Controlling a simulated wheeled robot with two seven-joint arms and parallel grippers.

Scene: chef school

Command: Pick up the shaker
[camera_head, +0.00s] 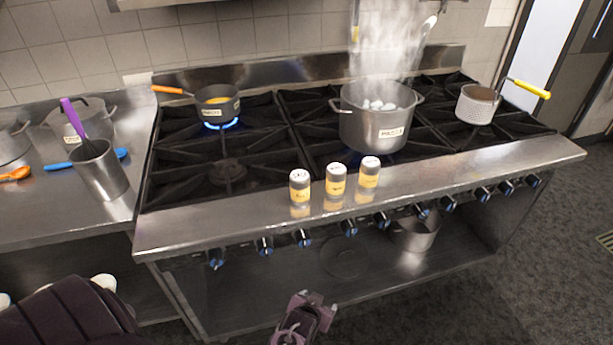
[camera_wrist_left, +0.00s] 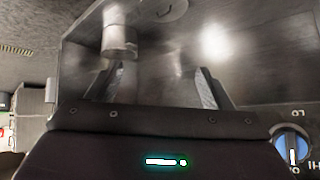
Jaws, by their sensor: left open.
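Three small shakers with white lids and yellow contents stand upright in a row on the stove's front ledge: a left one (camera_head: 300,187), a middle one (camera_head: 336,181) and a right one (camera_head: 369,173). Their lid lettering is too small to read. My left gripper (camera_head: 314,302) is low in front of the stove, below the ledge and apart from the shakers. In the left wrist view its two fingers (camera_wrist_left: 160,88) are spread with nothing between them. No shaker shows in that view. My right gripper is out of view.
The stove's front ledge (camera_head: 450,158) has a row of blue knobs below. A steaming pot (camera_head: 378,125) stands behind the shakers. A small pan (camera_head: 217,108) sits over a lit burner. A lower shelf holds a pot (camera_head: 414,232). A utensil holder (camera_head: 100,172) stands at left.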

